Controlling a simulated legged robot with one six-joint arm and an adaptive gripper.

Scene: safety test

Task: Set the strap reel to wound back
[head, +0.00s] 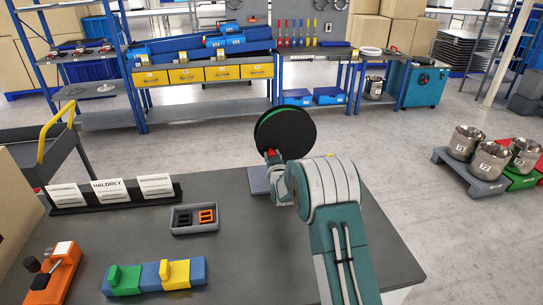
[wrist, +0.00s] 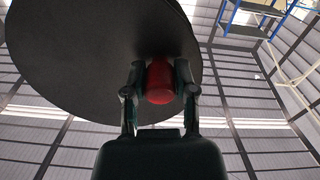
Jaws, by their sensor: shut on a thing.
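The strap reel (head: 287,132) is a large black disc with a green edge, standing upright above the far edge of the table. In the wrist view its dark face (wrist: 80,60) fills the upper left. A red knob (wrist: 159,82) sits at the lower right of the disc, between the two fingers. My gripper (wrist: 160,88) is shut on the red knob, with a finger on each side. In the head view my gripper (head: 272,158) is small and partly hidden by my arm. A grey-purple base (head: 258,181) shows below the reel, partly covered by my arm.
On the table (head: 240,265) are a grey tray (head: 194,228) with black and orange pieces, a blue block (head: 195,270) with green and yellow handles, an orange device (head: 55,270) and a card holder (head: 112,194).

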